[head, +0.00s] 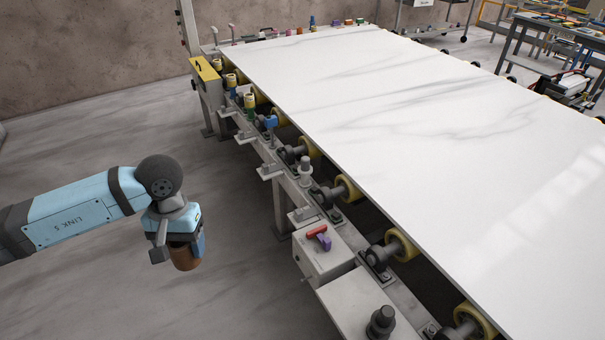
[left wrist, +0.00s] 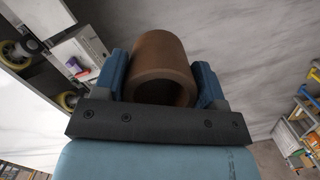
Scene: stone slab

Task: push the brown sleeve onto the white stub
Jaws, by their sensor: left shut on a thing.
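The brown sleeve (head: 186,259) is a short hollow cylinder, held low at the left of the head view. My left gripper (head: 179,246) is shut on it, and it hangs over the floor, clear of the roller table. In the left wrist view the sleeve (left wrist: 160,55) sits between the two blue fingers of my left gripper (left wrist: 161,78), its open end facing the camera. I cannot clearly pick out a white stub; a light grey upright post (head: 305,172) stands on the table's near side, right of the gripper and apart from it. My right gripper is not in view.
A large white marble slab (head: 400,100) lies on yellow rollers (head: 401,246). Along its near edge are brackets, a grey box (head: 322,255) with red and purple pieces on it, and a dark knob (head: 381,321). Open floor (head: 130,115) lies between my arm and the table.

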